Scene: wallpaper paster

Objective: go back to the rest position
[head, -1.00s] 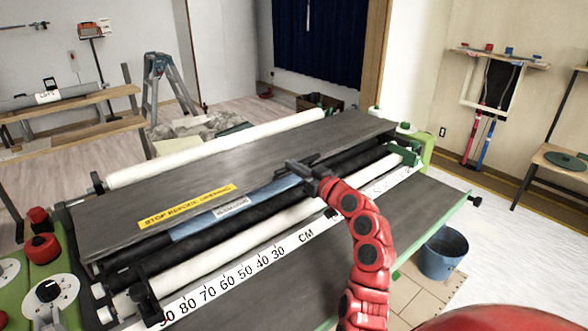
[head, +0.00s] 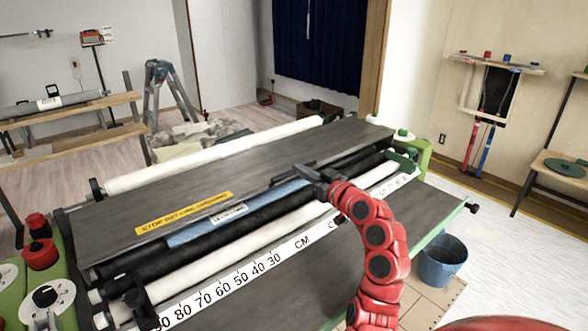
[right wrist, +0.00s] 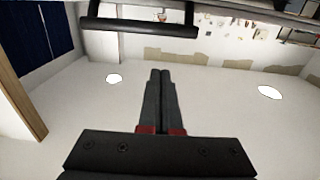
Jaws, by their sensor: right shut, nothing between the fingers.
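My right gripper (head: 292,176) is at the end of my red right arm, over the middle of the wallpaper paster (head: 260,170). Its fingers are at the blue strip (head: 240,208) on the machine's top cover; whether they touch it I cannot tell. In the right wrist view the two fingers (right wrist: 160,75) are together with nothing between them. A dark bar (right wrist: 145,27) crosses beyond them in that view. My left gripper does not show.
A white roller (head: 215,157) lies along the paster's far side. A ruler strip (head: 235,275) runs along its front. Red knobs (head: 40,254) stand at the left. A blue bucket (head: 443,260) stands on the floor at the right. A stepladder (head: 165,95) stands at the back.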

